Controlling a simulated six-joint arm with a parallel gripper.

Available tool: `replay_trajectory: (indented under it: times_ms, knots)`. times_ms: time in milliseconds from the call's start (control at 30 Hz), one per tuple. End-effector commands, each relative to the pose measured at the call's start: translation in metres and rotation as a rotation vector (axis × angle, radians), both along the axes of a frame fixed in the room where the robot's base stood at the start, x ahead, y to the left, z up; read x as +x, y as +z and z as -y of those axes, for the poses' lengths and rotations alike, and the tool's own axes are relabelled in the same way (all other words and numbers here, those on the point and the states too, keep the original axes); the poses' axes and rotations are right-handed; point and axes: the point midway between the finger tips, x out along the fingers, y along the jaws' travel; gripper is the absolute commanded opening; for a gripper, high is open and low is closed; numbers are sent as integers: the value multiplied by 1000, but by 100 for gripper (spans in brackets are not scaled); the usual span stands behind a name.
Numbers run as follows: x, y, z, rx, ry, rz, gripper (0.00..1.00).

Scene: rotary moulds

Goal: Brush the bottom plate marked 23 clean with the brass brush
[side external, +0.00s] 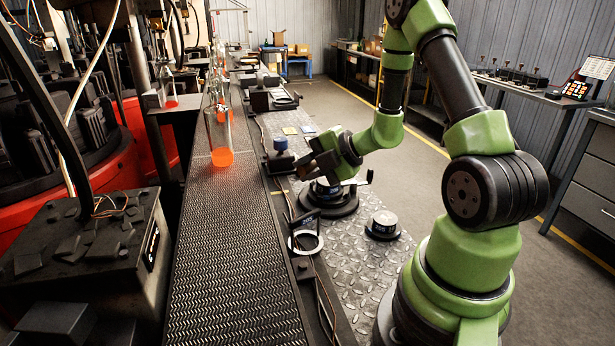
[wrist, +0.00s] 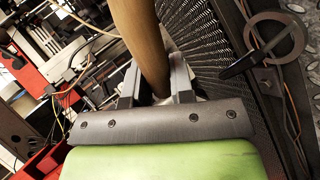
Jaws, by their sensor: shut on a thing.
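My gripper (side external: 315,162) hangs above the black crank stand right of the conveyor. In the wrist view, the two fingers (wrist: 155,85) are shut on a brown, smooth wooden handle (wrist: 140,35), which I take to be the brush's. Its bristles are not visible. Under the gripper, a pale round plate (side external: 326,187) sits on the black stand (side external: 335,206); its top is partly hidden and I cannot read 23 on it. I cannot tell whether the brush touches it. Another round metal piece (side external: 383,220), with a dark numbered band, stands nearer the camera.
The conveyor (side external: 225,250) carries a glowing orange-bottomed bottle (side external: 221,140). A pale ring (side external: 305,242) is at the conveyor's right edge. A blue-topped knob (side external: 281,143) stands behind the gripper. A crank handle (side external: 366,177) juts right from the stand. Bare tread plate (side external: 355,270) lies in front.

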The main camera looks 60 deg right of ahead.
Motion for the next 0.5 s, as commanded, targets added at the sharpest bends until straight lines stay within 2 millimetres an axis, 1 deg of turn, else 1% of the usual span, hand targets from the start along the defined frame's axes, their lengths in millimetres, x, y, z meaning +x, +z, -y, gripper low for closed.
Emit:
replay_trajectory:
  times_ms: [267,367,500]
  knots:
    - [0,1,0,-2,1,1,0]
    - [0,7,0,-5,2,3,0]
    - [1,21,0,-7,3,4,0]
